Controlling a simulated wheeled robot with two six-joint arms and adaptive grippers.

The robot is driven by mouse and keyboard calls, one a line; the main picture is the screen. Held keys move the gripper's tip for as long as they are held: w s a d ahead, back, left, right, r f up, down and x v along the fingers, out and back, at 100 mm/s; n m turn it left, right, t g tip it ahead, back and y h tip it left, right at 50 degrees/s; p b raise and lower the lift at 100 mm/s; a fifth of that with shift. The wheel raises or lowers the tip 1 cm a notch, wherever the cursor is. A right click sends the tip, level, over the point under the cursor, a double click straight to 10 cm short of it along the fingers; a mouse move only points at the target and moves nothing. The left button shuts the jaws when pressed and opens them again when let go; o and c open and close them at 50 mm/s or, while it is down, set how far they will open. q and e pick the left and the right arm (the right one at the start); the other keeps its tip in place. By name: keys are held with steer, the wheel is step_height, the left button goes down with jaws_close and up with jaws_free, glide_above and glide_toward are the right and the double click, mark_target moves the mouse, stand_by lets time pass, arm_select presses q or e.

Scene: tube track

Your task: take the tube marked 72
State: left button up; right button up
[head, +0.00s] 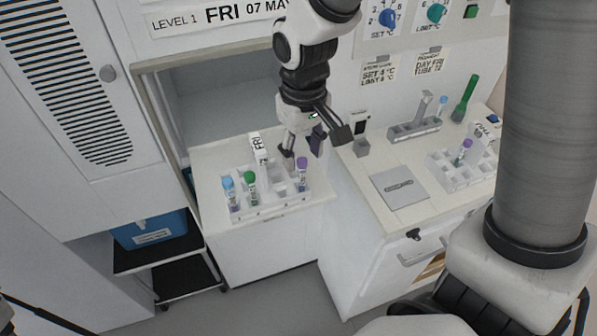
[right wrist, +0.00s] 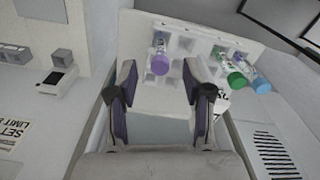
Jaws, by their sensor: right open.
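A white rack (head: 270,212) with a FRI tag (head: 259,148) holds a purple-capped tube (head: 302,174), a green-capped tube (head: 249,184) and a blue-capped tube (head: 229,194). I cannot read a number on any tube, so I cannot tell which is marked 72. My right gripper (head: 304,150) is open and empty over the back right of the rack. In the right wrist view, the purple cap (right wrist: 160,64) shows between the open fingers (right wrist: 160,88), apart from both. The green (right wrist: 237,80) and blue (right wrist: 261,86) caps lie to the right. My left gripper is out of view.
A wall note (head: 429,64) reads DAY FRI, TUBE 72. A grey plate (head: 400,188) lies nearby, and a grey holder (head: 414,129) stands behind. A cabinet (head: 75,95) stands left.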

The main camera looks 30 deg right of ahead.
mark_target(302, 160)
steer(key=f, duration=0.3)
steer(key=shift+w+f, duration=0.3)
steer(key=shift+s+r, duration=0.1)
steer(key=shift+s, duration=0.05)
steer(key=shift+c, duration=0.7)
steer(key=c, duration=0.8)
steer(key=shift+r, duration=0.1)
step_height(302, 160, up, 10)
steer(key=shift+s, duration=0.1)
